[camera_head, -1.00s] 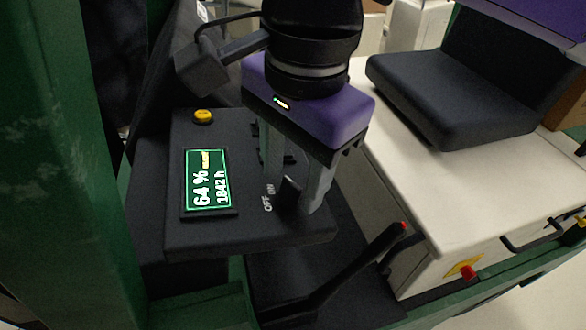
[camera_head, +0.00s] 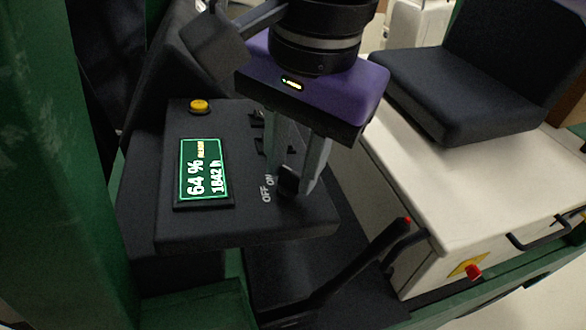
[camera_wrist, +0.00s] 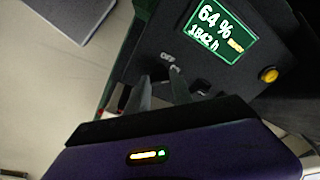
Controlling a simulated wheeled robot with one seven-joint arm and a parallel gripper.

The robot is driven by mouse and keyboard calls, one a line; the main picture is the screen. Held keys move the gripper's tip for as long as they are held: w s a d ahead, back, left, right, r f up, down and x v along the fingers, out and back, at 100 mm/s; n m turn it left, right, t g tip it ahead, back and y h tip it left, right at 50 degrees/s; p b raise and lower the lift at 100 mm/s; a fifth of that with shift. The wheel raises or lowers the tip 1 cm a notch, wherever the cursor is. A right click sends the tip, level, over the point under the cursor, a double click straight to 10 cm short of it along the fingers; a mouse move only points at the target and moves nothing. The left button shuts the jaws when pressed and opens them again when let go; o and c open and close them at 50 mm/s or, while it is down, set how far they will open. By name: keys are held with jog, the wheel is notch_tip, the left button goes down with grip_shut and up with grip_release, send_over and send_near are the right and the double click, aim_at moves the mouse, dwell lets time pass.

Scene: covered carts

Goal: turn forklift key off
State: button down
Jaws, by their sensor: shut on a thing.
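The forklift key (camera_head: 287,181) is a small black piece on the dark dash panel (camera_head: 245,222), beside the white OFF and ON marks. My gripper (camera_head: 298,183) comes down from above with its two grey fingers closed around the key. In the wrist view my fingers (camera_wrist: 162,98) reach to the panel just below the OFF and ON marks; the key itself is hard to make out there. The green display (camera_head: 204,172) on the panel is lit and reads 64 % and 1842 h.
A yellow button (camera_head: 199,106) sits at the panel's far left. More black switches lie behind my fingers. A black lever with a red tip (camera_head: 407,220) stands to the right, below the panel. A black seat (camera_head: 455,95) rests on the white body farther right.

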jog(key=n+b, duration=0.2)
jog(key=n, duration=0.2)
jog(key=shift+f+n+y+b, duration=0.1)
jog(key=shift+n+y+b, duration=0.2)
jog(key=shift+y+b, duration=0.1)
jog(key=n+b, duration=0.1)
jog(key=n, duration=0.3)
jog(key=shift+d+n+y+b, duration=0.1)
jog(key=shift+n+y+b, duration=0.2)
jog(key=shift+y, duration=0.1)
jog(key=c, duration=1.1)
grip_release()
jog(key=v, duration=0.8)
jog(key=shift+s, duration=0.15)
